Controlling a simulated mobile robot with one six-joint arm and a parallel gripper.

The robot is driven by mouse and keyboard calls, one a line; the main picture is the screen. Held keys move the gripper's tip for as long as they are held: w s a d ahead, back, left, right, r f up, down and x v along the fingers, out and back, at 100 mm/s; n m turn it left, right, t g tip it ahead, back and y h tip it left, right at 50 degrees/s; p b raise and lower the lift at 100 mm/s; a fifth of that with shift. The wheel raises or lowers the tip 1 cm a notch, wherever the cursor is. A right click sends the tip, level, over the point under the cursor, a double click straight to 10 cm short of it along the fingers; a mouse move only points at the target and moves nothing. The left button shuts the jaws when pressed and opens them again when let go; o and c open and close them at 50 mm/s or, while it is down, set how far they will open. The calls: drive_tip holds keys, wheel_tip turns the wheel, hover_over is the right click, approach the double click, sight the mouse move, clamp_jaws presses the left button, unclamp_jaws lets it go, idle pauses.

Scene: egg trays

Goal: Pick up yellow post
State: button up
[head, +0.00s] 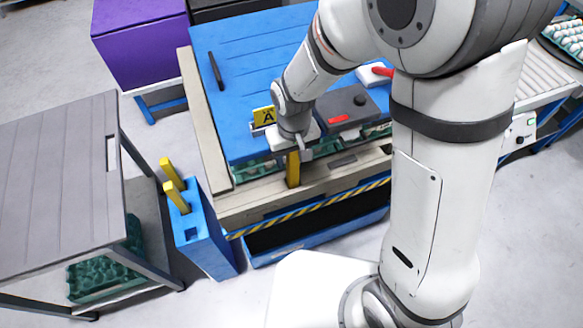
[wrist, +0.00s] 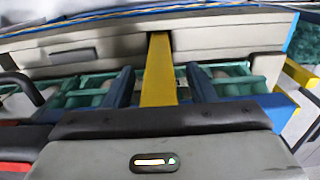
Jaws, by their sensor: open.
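A yellow post (head: 292,170) stands upright at the front rim of the blue-topped bench, just below my gripper (head: 293,146). In the wrist view the yellow post (wrist: 158,65) runs between the two blue fingers of my gripper (wrist: 159,80). The fingers are open, with a gap on each side of the post. The lower end of the post is hidden in both views. Two more yellow posts (head: 178,197) (head: 168,167) stand in a blue holder (head: 205,235) left of the bench.
Green egg trays (wrist: 90,88) lie under the rim. A grey table (head: 55,170) stands left; a roller conveyor (head: 545,75) stands right.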

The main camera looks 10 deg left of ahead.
clamp_jaws()
idle(0.5)
